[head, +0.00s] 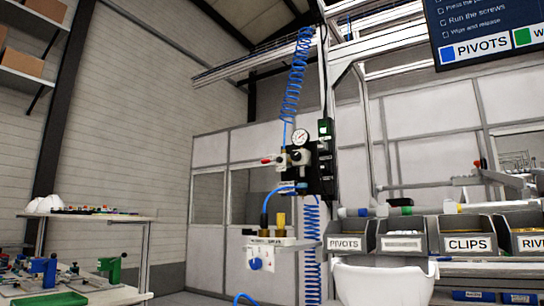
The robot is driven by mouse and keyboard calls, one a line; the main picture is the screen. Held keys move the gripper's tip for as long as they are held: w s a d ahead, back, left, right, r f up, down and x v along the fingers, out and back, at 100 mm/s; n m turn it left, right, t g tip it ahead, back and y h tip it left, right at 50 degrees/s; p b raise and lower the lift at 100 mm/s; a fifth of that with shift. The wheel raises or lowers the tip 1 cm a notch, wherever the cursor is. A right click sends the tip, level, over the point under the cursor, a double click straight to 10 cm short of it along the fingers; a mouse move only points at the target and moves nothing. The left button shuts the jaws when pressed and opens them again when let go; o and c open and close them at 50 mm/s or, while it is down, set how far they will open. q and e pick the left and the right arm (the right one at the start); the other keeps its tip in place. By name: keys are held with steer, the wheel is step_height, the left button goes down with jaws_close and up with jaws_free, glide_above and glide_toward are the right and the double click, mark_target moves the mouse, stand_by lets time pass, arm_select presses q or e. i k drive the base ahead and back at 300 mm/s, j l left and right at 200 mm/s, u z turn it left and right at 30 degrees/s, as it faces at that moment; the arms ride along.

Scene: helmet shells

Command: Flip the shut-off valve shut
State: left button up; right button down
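The air unit (313,168) is mounted on a vertical post in the middle of the head view. It has a round pressure gauge (300,137) on top. A small red handle (267,160), which looks like the shut-off valve's, sticks out to the left of the unit below the gauge. The handle looks roughly level, but it is too small to tell its exact setting. Neither of my grippers is in view, and nothing touches the handle.
A lower manifold (284,244) with a blue knob (255,264) hangs under the unit. Coiled blue hoses (293,80) run above and below. Grey bins (402,239) and a white curved object (384,284) stand right. A workbench (98,217) stands left.

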mark_target(280, 159)
steer(key=i+j, duration=0.25)
steer(key=i, duration=0.15)
steer(key=j, duration=0.4)
steer(key=k+j+z, duration=0.1)
steer(key=j, duration=0.3)
steer(key=j+z, duration=0.3)
steer(key=j, duration=0.8)
steer(key=i+j+z, duration=0.1)
steer(key=j, duration=0.25)
steer(key=i+j+z, duration=0.1)
steer(key=j, duration=0.7)
steer(key=i+j+z, duration=0.25)
steer(key=i+j, duration=0.2)
steer(key=j, duration=0.2)
steer(key=i+j+z, duration=0.15)
steer(key=j, duration=0.2)
steer(key=i+j, duration=0.3)
steer(key=i+z, duration=0.05)
